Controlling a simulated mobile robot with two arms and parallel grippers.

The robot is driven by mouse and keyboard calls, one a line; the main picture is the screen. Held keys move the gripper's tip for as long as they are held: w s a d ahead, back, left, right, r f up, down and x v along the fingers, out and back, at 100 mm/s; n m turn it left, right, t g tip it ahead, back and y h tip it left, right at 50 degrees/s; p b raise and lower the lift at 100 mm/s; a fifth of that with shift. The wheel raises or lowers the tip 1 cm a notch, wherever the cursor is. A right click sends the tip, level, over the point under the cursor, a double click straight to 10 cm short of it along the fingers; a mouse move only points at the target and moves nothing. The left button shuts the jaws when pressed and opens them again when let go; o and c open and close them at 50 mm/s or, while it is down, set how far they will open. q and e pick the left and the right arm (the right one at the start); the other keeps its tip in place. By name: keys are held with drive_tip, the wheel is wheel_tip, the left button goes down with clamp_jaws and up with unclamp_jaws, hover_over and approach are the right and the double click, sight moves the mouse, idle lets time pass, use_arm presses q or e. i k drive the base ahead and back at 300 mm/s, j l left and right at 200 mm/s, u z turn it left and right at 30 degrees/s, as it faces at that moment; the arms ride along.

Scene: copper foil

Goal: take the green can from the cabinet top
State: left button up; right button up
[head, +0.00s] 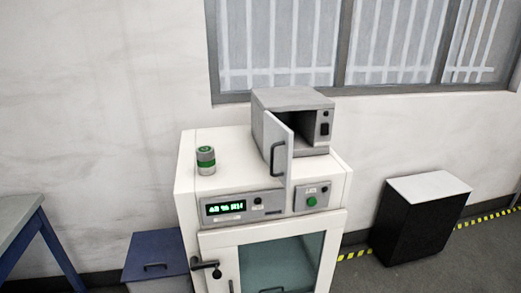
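A small can with a green top and a green band around a grey body (206,160) stands upright on the left part of the white cabinet top (232,146). It is to the left of a grey oven-like box, apart from it. Neither of my grippers shows in the head view.
The grey box (290,98) on the cabinet has its door (278,150) open towards the front, right of the can. The cabinet front has a panel with a green display (225,207) and a handle (207,266). A black bin-like block (405,230) stands right; a blue-legged table (20,215) stands left.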

sight(205, 155)
drive_tip(key=i+l, duration=0.1)
drive_tip(key=l, duration=0.3)
drive_tip(key=i+l, duration=0.1)
drive_tip(key=l, duration=0.75)
drive_tip(key=i+u, duration=0.05)
drive_tip(key=i, duration=0.05)
